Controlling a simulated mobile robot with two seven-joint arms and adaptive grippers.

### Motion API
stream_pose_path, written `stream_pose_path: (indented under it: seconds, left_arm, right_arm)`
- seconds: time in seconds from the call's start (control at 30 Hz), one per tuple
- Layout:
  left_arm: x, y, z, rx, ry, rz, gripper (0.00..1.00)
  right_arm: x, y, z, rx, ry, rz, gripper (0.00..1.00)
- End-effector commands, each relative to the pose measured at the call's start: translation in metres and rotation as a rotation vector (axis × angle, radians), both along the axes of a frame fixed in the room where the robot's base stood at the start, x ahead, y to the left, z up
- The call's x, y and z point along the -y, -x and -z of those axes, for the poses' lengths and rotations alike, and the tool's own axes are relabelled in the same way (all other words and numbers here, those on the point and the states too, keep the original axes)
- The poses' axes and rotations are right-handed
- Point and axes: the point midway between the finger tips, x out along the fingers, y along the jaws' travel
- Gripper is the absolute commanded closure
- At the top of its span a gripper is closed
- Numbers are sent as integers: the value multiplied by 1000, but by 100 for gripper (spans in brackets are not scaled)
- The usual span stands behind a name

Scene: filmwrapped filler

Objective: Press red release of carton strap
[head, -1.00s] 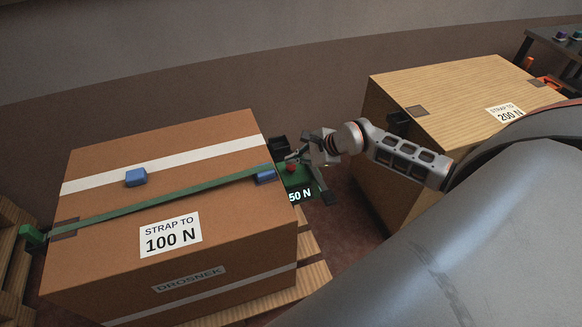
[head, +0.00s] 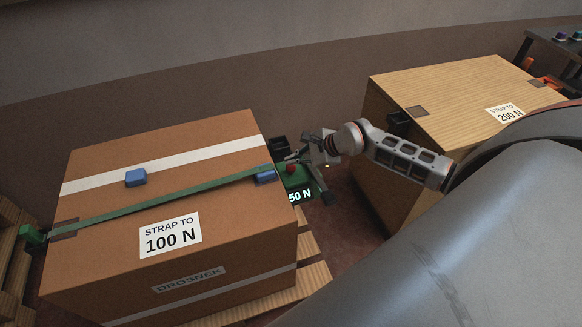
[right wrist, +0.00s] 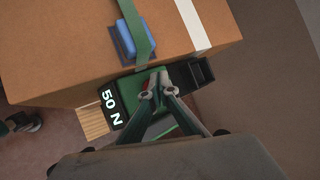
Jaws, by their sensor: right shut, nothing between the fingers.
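The red release (head: 291,168) is a small red knob on the green strap tensioner (head: 300,181) at the carton's right side. The tensioner reads "50 N". A green strap (head: 160,199) runs from it across the brown carton (head: 225,235), marked "STRAP TO 100 N". My right gripper (head: 293,157) is shut and empty, with its tips close to the red release. In the right wrist view its closed tips (right wrist: 158,84) are over the tensioner's green face (right wrist: 140,88) and the release is hidden. I cannot tell whether they touch. My left gripper does not show clearly.
Blue pieces sit on the carton: one block (head: 136,177) on its white band and one under the strap (head: 265,176). A wooden-looking box (head: 460,90) marked "STRAP TO 200 N" stands at right. Pallet boards (head: 310,270) jut out below the carton.

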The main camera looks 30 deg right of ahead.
Motion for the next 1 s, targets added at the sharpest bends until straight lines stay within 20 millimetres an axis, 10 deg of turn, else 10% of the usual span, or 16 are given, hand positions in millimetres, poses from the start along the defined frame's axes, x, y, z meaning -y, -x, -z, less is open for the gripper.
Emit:
stream_pose_path:
  seconds: [1.0]
  left_arm:
    - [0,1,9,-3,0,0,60]
  right_arm:
    - [0,0,12,0,0,0,100]
